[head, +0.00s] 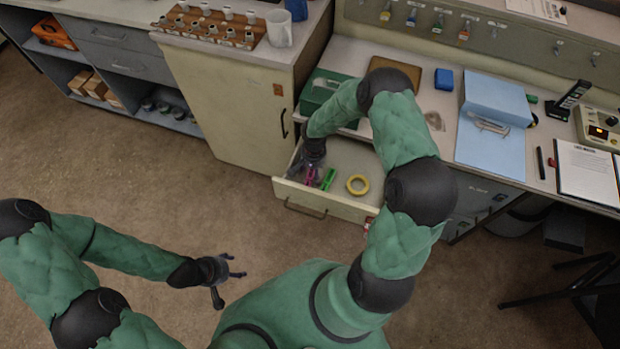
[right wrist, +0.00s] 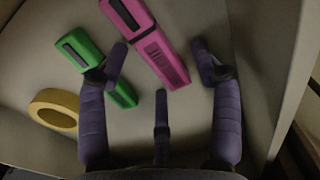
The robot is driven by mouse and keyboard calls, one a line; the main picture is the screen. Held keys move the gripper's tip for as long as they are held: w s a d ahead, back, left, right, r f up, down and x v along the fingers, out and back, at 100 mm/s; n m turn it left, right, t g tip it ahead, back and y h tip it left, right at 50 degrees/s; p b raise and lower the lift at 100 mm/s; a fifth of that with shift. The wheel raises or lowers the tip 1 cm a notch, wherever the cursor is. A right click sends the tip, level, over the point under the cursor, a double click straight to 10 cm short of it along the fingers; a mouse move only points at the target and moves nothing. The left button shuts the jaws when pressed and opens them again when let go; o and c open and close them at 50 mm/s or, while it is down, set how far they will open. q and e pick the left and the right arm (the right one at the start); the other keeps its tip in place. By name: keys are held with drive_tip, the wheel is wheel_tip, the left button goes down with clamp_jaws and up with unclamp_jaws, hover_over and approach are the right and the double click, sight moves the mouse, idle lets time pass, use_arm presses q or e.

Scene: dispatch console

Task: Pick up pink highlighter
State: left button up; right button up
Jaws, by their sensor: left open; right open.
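The pink highlighter (right wrist: 150,40) lies on the floor of an open drawer (head: 338,203). In the head view only a little of it (head: 311,175) shows beside my right gripper. My right gripper (right wrist: 160,62) is open above the drawer floor. In the right wrist view its fingertips stand on either side of the near end of the pink highlighter, with no visible grip on it. My left gripper (head: 232,280) is open and empty, over the carpet in front of the cabinets, away from the drawer.
A green highlighter (right wrist: 95,65) lies left of the pink one in the right wrist view. A yellow tape ring (head: 357,185) lies in the same drawer. The drawer walls are close around my right gripper. A green box (head: 322,92) stands on the desk behind.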

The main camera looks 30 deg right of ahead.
drive_tip(key=c, duration=0.9)
drive_tip(key=shift+c, duration=0.2)
